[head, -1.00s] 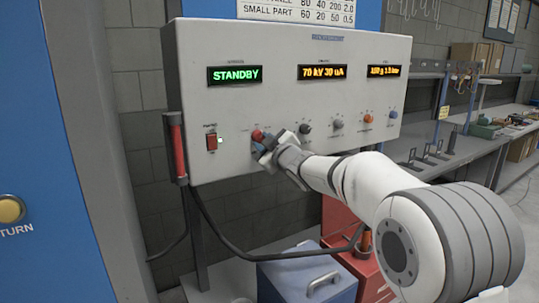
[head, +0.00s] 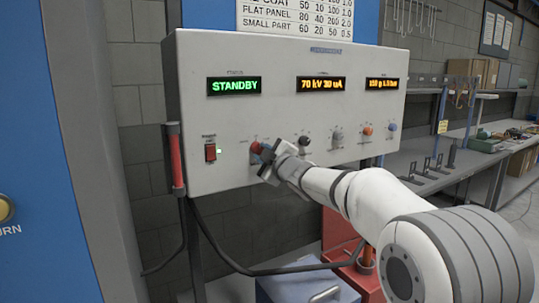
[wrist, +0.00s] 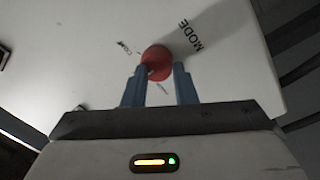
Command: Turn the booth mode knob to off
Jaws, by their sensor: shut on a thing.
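The booth mode knob (wrist: 157,62) is red and sits on the control panel between the fingers in the wrist view, beside the printed word MODE. In the head view the knob (head: 257,147) shows just left of my gripper (head: 264,157), low on the panel's left half. In the wrist view my gripper (wrist: 162,84) is shut on the knob, with one blue finger on each side. The small position labels around the knob are partly hidden by the fingers and too blurred to read fully. The green status display (head: 234,86) reads STANDBY.
The grey control panel (head: 225,115) also carries a red lit power switch (head: 210,149), a black knob (head: 304,143), a grey knob (head: 337,135), an orange knob (head: 367,131) and a blue knob (head: 391,127). A red handheld item (head: 176,158) hangs at the panel's left edge.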

